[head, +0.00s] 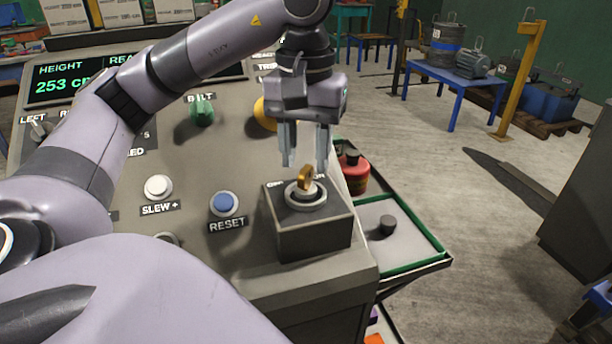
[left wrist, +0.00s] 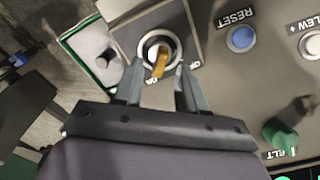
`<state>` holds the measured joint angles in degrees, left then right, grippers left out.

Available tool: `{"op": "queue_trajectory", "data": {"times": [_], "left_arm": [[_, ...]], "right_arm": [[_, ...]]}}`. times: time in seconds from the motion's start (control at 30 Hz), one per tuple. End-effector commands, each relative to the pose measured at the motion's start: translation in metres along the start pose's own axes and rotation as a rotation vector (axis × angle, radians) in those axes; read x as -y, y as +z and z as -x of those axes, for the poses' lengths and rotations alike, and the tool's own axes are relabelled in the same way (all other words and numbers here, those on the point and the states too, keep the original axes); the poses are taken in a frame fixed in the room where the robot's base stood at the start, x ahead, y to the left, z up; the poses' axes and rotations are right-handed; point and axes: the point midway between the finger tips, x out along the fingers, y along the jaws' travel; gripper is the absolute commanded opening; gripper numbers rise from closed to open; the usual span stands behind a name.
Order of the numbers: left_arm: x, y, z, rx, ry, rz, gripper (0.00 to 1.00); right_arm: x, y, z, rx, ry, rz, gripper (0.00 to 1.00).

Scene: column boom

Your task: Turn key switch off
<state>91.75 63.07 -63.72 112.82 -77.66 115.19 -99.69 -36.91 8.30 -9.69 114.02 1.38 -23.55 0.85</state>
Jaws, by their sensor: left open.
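The key switch is a brass key (head: 306,180) in a round silver collar on top of a grey box (head: 312,236) at the panel's right corner. In the left wrist view the key (left wrist: 160,62) points down the picture toward one of two small white labels. My left gripper (head: 305,160) is open just above and behind the key, fingers pointing down. In the left wrist view its two fingers (left wrist: 160,72) stand on either side of the key, apart from it. The labels on the box are partly hidden. My right gripper is not in view.
A blue RESET button (head: 224,204) and a white SLEW+ button (head: 158,187) lie left of the box. A green knob (head: 202,112) and a yellow button (head: 265,113) sit farther back.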

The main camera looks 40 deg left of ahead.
Motion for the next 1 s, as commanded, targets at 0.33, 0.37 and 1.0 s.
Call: {"op": "queue_trajectory", "data": {"times": [0.33,0.37,1.0], "left_arm": [[0.0,0.0,-0.033,0.0,0.001,0.001,0.41],[0.0,0.0,-0.033,0.0,0.001,0.001,0.41],[0.0,0.0,-0.032,-0.001,0.001,0.011,0.0]], "right_arm": [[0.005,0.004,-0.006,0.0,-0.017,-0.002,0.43],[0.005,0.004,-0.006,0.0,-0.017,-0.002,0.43],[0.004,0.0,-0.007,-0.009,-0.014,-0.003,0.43]]}}
